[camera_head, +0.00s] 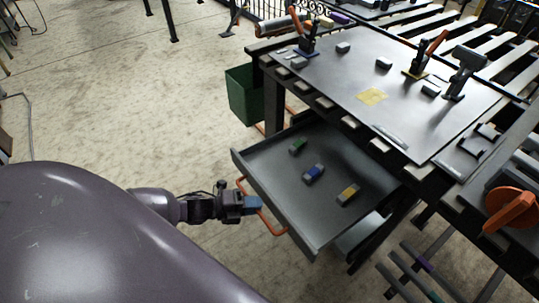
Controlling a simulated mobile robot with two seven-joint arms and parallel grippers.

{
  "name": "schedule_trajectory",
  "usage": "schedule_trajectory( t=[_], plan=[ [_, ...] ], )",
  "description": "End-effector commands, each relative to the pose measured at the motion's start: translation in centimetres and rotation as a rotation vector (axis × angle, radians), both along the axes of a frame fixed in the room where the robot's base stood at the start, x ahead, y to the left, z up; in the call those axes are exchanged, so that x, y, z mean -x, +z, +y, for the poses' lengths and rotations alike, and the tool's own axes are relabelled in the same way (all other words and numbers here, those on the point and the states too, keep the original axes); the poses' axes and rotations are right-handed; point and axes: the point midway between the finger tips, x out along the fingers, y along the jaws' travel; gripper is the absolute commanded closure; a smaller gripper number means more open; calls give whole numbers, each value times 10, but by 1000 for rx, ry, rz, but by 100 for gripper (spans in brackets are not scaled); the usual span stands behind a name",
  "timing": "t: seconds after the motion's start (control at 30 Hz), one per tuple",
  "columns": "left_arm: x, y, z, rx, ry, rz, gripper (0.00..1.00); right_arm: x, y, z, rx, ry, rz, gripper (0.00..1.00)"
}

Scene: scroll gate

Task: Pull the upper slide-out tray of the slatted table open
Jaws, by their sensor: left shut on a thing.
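The slatted table (395,78) stands at the right with a dark sheet on its top. Its upper slide-out tray (270,190) is pulled out toward the left and shows much of its inside. An orange-red bar handle (268,219) is on the tray's front. My left gripper (257,204) is at this handle, shut on it. The fingertips partly hide the handle's middle. My right gripper is not in view.
Small blocks lie in the tray: green (298,145), blue (314,173) and yellow (348,194). A green bin (244,95) stands beside the table. Clamps (466,72) and an orange tool (513,208) are on the table.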

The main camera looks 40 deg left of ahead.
Motion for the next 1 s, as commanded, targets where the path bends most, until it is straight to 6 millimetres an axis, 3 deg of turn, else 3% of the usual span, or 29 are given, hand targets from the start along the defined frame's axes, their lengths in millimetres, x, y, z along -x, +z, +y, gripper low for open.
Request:
schedule_trajectory(
  t=[0.1, 0.3, 0.77, 0.8, 0.93, 1.0],
  plan=[
    [17, 2, 7, 0, 2, 0, 100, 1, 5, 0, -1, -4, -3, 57],
    [33, 0, 13, -1, 1, 1, 100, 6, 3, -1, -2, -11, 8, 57],
    [37, -1, 14, -1, 0, 1, 100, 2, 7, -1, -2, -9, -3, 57],
    [37, -1, 14, -1, 0, 1, 84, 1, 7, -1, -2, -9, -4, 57],
    [37, 0, 14, -1, 0, 1, 64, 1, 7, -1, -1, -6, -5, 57],
    [37, 0, 14, -1, 0, 1, 63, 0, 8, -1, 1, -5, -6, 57]
  ],
)
